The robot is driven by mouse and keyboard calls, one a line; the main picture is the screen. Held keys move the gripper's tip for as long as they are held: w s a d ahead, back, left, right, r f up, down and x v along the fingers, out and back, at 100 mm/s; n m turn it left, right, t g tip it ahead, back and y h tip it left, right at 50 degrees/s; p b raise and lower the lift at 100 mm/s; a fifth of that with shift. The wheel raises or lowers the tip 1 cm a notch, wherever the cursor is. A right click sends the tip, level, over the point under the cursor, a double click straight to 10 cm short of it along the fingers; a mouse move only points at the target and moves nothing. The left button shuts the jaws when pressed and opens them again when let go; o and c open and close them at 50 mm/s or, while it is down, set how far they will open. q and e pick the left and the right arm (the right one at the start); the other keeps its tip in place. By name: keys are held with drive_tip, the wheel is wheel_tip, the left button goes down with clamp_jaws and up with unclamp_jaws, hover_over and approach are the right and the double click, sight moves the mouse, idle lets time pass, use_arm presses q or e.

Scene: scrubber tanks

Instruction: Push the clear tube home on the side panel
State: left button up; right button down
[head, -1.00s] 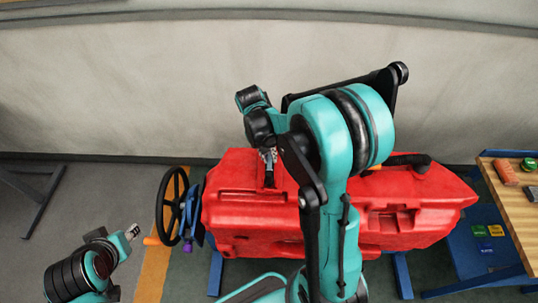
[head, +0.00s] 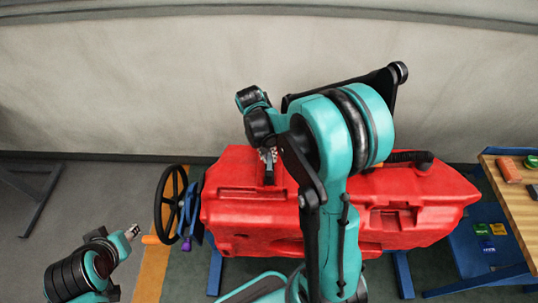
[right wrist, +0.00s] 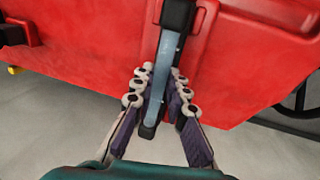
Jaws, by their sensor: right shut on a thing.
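The clear tube (right wrist: 165,60) is a pale, see-through strip between black end pieces, set against the red side panel (right wrist: 95,45) in the right wrist view. My right gripper (right wrist: 158,90) is shut on it, with pale, jointed fingers on either side of its lower part. The tube's lower black end reaches down between the fingers. In the head view my right gripper (head: 268,155) is small, at the tank's upper left, and the tube is hard to make out. I cannot tell whether the tube is fully seated. My left gripper (head: 133,231) is low at the left, away from the tank.
The red tank (head: 250,230) rests on blue supports. A black wheel (head: 172,200) is at its left end. A wooden table (head: 515,215) with small blocks stands at the right, by a blue surface with coloured boxes. Open floor lies at the left.

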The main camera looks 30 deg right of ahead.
drive_tip(key=shift+f+b, duration=0.5)
drive_tip(key=shift+f, duration=0.15)
idle(0.4)
drive_tip(key=shift+r, duration=0.15)
idle(0.5)
drive_tip(key=c, duration=1)
unclamp_jaws()
drive_tip(key=shift+o, duration=0.2)
drive_tip(key=shift+r, duration=0.15)
drive_tip(key=shift+w+a+r+p, duration=0.1)
drive_tip(key=shift+a+r+p, duration=0.1)
drive_tip(key=shift+r+p, duration=0.75)
drive_tip(key=shift+w+a+r+p, duration=0.1)
drive_tip(key=shift+a+r+p, duration=0.1)
drive_tip(key=shift+r+p, duration=0.7)
drive_tip(key=shift+r, duration=0.25)
drive_tip(key=shift+r+p, duration=1.5)
drive_tip(key=shift+r, duration=0.95)
